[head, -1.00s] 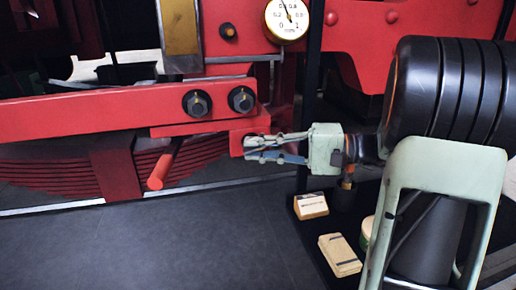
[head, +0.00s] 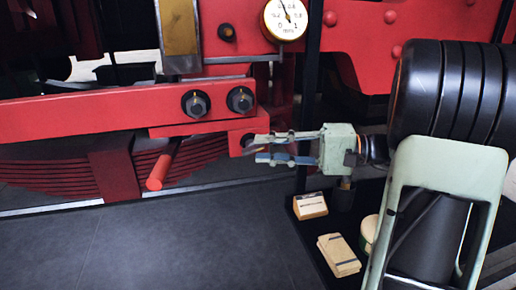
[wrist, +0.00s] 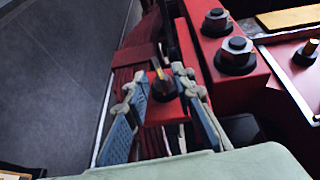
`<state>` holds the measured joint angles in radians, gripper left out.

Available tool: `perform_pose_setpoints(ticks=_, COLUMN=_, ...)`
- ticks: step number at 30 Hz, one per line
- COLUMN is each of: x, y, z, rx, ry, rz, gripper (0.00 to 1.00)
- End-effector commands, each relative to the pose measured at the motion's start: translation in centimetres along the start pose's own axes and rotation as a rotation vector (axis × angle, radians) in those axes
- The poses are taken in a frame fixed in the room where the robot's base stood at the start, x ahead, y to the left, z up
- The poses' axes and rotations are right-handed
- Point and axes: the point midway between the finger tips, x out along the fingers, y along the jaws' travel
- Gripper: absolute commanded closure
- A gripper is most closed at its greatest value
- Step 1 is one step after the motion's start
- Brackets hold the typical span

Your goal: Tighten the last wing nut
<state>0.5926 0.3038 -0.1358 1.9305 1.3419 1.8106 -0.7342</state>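The wing nut (wrist: 163,88) is a dark fitting with a pale stud tip, on the end of a red block (wrist: 160,112). In the head view only a dark part of the nut (head: 248,141) shows beside my fingertips. My gripper (head: 257,148) is open and comes in from the right, its two fingers apart. In the wrist view my gripper (wrist: 155,82) has its blue-padded fingers on either side of the wing nut, with a gap to each pad. Nothing is held. I cannot tell how the nut's wings are turned.
Two dark hex nuts (head: 195,103) (head: 240,100) sit on the red beam (head: 90,115) above. A red rod (head: 161,168) sticks out below. A round gauge (head: 285,18) is above. A black shelf (head: 310,240) holds small boxes. The grey floor in front is clear.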

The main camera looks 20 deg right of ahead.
Motion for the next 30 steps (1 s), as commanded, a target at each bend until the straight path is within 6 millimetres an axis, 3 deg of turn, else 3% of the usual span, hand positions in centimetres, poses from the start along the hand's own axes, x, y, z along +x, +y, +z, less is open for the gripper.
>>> perform_pose_setpoints(ticks=6, x=-5.0, y=0.1, z=-0.1, rx=0.0, ry=0.006, rz=0.001, gripper=0.77)
perform_pose_setpoints(ticks=13, x=-8.6, y=0.1, z=-0.1, rx=0.0, ry=0.004, rz=0.001, gripper=0.77)
perform_pose_setpoints(ticks=25, x=-9.5, y=0.0, z=0.0, rx=-0.001, ry=0.002, rz=0.0, gripper=0.77)
perform_pose_setpoints(ticks=30, x=-8.8, y=-0.4, z=0.2, rx=0.009, ry=-0.017, rz=0.037, gripper=0.94)
